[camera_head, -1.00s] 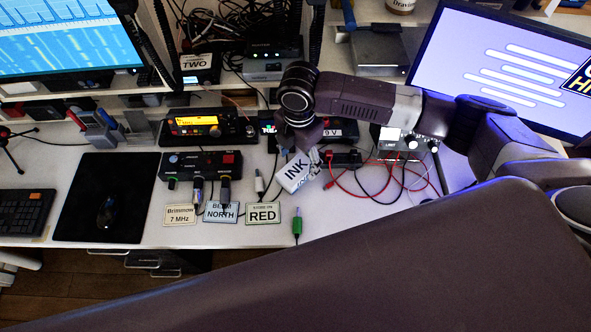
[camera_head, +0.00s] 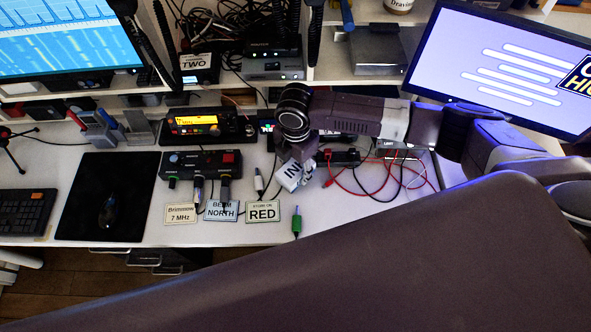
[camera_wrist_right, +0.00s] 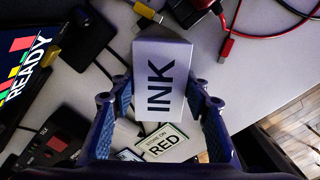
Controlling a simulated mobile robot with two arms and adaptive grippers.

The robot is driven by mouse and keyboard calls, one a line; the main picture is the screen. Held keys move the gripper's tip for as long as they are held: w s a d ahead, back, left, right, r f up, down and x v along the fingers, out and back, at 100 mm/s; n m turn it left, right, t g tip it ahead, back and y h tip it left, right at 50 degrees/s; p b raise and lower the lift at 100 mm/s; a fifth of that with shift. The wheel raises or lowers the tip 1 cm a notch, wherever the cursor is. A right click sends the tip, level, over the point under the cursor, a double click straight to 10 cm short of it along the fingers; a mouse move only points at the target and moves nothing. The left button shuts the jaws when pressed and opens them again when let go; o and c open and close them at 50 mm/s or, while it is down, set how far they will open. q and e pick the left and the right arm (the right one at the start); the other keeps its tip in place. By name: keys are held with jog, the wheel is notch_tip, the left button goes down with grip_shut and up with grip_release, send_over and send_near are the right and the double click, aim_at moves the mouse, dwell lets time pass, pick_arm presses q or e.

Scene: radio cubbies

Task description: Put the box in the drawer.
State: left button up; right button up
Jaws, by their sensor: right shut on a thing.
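The box (camera_head: 289,176) is small and white, with INK printed in dark letters. My right gripper (camera_head: 301,168) is shut on it and holds it tilted above the desk, behind the RED card. In the right wrist view the box (camera_wrist_right: 161,72) sits between the two fingers of the gripper (camera_wrist_right: 158,90), its INK face toward the camera. Drawer fronts (camera_head: 152,262) show below the desk's front edge at the lower left; I cannot tell whether any is pulled out. My left gripper is not in view.
Cards, including the RED card (camera_head: 263,209), stand along the desk's front edge beside a control box (camera_head: 200,165) with cables. Red and black leads (camera_head: 375,178) lie to the right. A mouse pad (camera_head: 103,200) and keyboard (camera_head: 24,212) lie left.

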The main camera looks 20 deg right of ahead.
jog(key=shift+c, duration=0.8)
jog(key=shift+r, duration=0.15)
